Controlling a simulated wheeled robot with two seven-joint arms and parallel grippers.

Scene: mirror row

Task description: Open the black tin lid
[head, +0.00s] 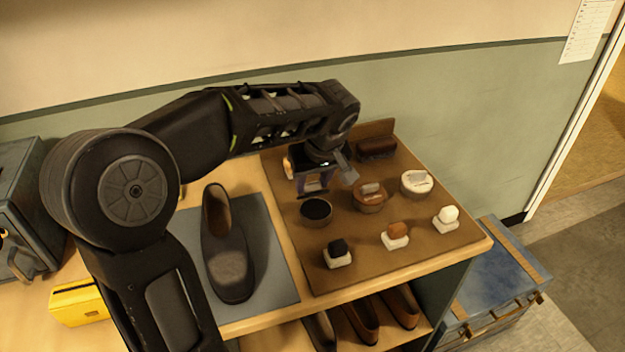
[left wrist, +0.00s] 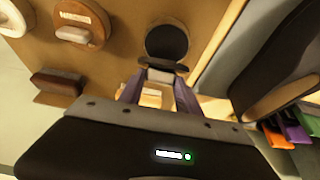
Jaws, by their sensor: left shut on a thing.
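The black tin (head: 316,211) stands on the brown board, a round tin with a dark round top facing up. It also shows in the left wrist view (left wrist: 167,42) just beyond my fingers. My left gripper (head: 314,188) is at the tin's far side, pointing down. In the left wrist view its purple fingers (left wrist: 158,92) are shut on a small grey tab at the edge of the black tin lid (left wrist: 165,66). The lid shows there as a thin dark strip, seen nearly edge-on. Its far side is hidden. My right gripper is not in view.
A brown tin (head: 370,197) and a white tin (head: 416,183) stand to the right. Black (head: 338,253), brown (head: 396,235) and white (head: 446,219) daubers stand in front. A brush (head: 377,148) lies behind. A dark shoe (head: 228,245) is on the grey mat (head: 275,263).

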